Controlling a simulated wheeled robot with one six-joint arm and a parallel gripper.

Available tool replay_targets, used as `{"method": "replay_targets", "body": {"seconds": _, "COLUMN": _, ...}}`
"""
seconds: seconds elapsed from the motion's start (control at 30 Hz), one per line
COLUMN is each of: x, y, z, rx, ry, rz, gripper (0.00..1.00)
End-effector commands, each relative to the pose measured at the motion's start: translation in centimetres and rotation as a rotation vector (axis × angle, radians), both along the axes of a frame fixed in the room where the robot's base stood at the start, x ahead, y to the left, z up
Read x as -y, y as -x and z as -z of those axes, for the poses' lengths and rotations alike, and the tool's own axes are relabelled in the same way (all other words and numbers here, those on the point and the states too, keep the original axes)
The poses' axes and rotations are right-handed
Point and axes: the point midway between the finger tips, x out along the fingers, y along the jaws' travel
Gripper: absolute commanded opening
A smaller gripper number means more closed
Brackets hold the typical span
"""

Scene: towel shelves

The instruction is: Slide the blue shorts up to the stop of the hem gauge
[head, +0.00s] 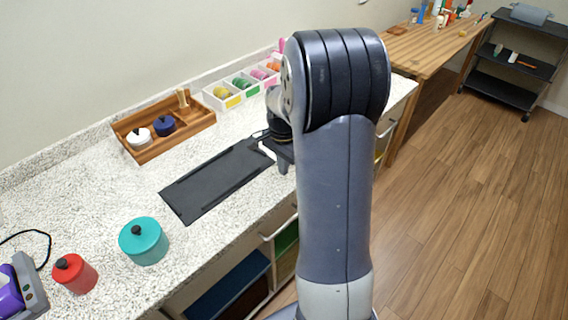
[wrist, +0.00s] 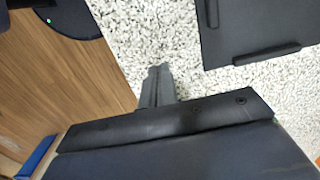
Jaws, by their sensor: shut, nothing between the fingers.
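A dark grey flat board with low raised strips along its edges, which looks like the hem gauge (head: 215,180), lies on the speckled counter. Its corner shows at the top right of the wrist view (wrist: 255,28). No blue shorts can be made out on the board or on the counter; my arm hides part of the counter. My gripper (head: 283,168) is low by the board's right end, partly hidden by my arm. In the wrist view my gripper (wrist: 158,72) has its fingers together and empty, over bare counter near the front edge, apart from the board.
A wooden tray (head: 147,150) with white and blue lidded pots and a white divided box (head: 213,101) stand behind the board. A teal pot (head: 143,241) and a red pot (head: 75,273) stand at front left. Open compartments with blue contents (head: 240,280) lie below the counter.

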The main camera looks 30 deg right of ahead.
Motion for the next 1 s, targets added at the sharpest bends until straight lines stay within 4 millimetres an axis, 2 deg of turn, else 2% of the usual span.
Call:
{"method": "replay_targets", "body": {"seconds": 0.03, "x": 0.1, "y": -0.2, "z": -1.0, "rx": 0.009, "ry": 0.003, "rz": 0.0, "gripper": 0.0}}
{"method": "replay_targets", "body": {"seconds": 0.5, "x": 0.1, "y": -0.2, "z": -8.6, "rx": 0.007, "ry": 0.002, "rz": 0.0, "gripper": 0.0}}
{"method": "replay_targets", "body": {"seconds": 0.7, "x": 0.0, "y": -0.1, "z": -9.8, "rx": 0.005, "ry": 0.002, "rz": 0.0, "gripper": 0.0}}
{"method": "replay_targets", "body": {"seconds": 1.0, "x": 0.0, "y": -0.1, "z": -9.8, "rx": 0.004, "ry": 0.001, "rz": 0.0, "gripper": 0.0}}
